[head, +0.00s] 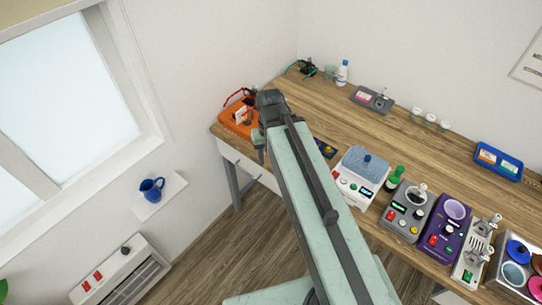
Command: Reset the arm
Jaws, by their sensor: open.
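My arm (305,190), pale green with a dark bar along it, reaches from the bottom of the head view up to a dark joint (270,100) near the left end of the workbench. A small pale part of the arm (258,138) shows just below that joint, on its left side. The rest of the arm past the joint is hidden behind the long link. I cannot make out my gripper or its fingers.
The wooden workbench (325,100) carries an orange device (238,122) beside the joint and a white device with a blue top (362,176) right of the arm. Several more devices line its front right edge. A blue jug (151,190) stands on a wall shelf.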

